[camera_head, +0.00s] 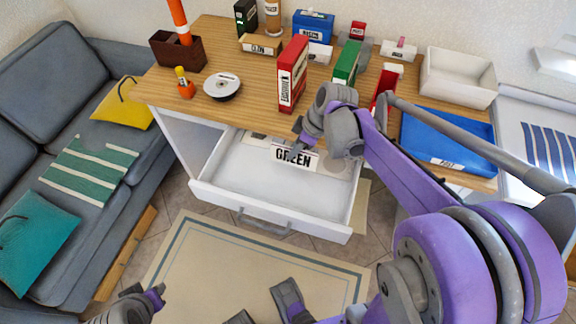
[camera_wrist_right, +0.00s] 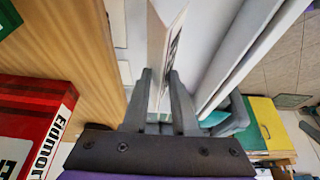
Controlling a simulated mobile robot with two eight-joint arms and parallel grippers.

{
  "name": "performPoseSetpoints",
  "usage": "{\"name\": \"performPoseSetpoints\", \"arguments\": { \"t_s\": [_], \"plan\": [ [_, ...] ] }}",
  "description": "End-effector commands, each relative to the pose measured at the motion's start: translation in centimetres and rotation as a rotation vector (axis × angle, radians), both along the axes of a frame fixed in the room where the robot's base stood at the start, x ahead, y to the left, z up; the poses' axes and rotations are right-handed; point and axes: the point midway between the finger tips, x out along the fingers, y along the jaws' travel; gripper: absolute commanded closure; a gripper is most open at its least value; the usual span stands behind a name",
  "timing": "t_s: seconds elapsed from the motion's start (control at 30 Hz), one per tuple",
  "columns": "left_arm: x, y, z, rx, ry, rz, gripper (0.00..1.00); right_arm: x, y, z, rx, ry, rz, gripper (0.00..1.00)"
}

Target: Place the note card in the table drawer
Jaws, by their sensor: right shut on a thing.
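The table drawer (camera_head: 225,204) is pulled open below the wooden table. It is white inside and its floor is largely bare. My right gripper (camera_head: 302,146) is at the drawer's back right, just off the table's front edge. It is shut on a white note card (camera_head: 281,153) with black lettering that reads like "GREEN", held above the drawer floor. In the right wrist view the card (camera_wrist_right: 157,65) stands on edge between the two fingers (camera_wrist_right: 160,100). Whether its lower edge touches the drawer is hidden.
A red box (camera_head: 293,75), a green box (camera_head: 346,62) and a white disc (camera_head: 222,86) stand on the table. A blue tray (camera_head: 448,136) and a white bin (camera_head: 459,77) are at the right. A grey sofa (camera_head: 60,120) is at the left. The rug (camera_head: 240,270) is before the drawer.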

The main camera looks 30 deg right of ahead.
Motion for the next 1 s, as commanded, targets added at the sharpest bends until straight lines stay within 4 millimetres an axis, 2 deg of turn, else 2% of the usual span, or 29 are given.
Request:
{"name": "performPoseSetpoints", "arguments": {
  "t_s": [0.3, 0.53, 0.7, 0.93, 0.97, 1.0],
  "plan": [
    [-0.1, 0.0, -1.2, 0.0, 0.004, 0.0, 0.73, 0.0, 0.0, -5.3, 0.0, 0.0, 0.001, 1.0],
    [-0.1, 0.0, -1.6, 0.0, 0.005, 0.0, 0.73, 0.0, 0.0, -7.1, 0.0, 0.0, 0.0, 1.0],
    [-0.2, 0.0, -2.2, 0.0, 0.007, 0.0, 0.73, 0.0, 0.0, -9.6, 0.0, 0.0, 0.0, 1.0],
    [-0.2, 0.0, -2.2, 0.0, 0.007, 0.0, 0.73, 0.0, 0.0, -10.0, -0.001, 0.001, 0.0, 1.0],
    [-0.2, 0.0, -2.2, 0.0, 0.007, 0.0, 0.73, 0.0, 0.0, -10.0, -0.001, 0.001, 0.0, 0.71],
    [-0.2, 0.0, -2.2, 0.0, 0.007, 0.0, 0.73, 0.0, 0.0, -10.0, -0.001, 0.001, 0.0, 0.64]
  ]
}}
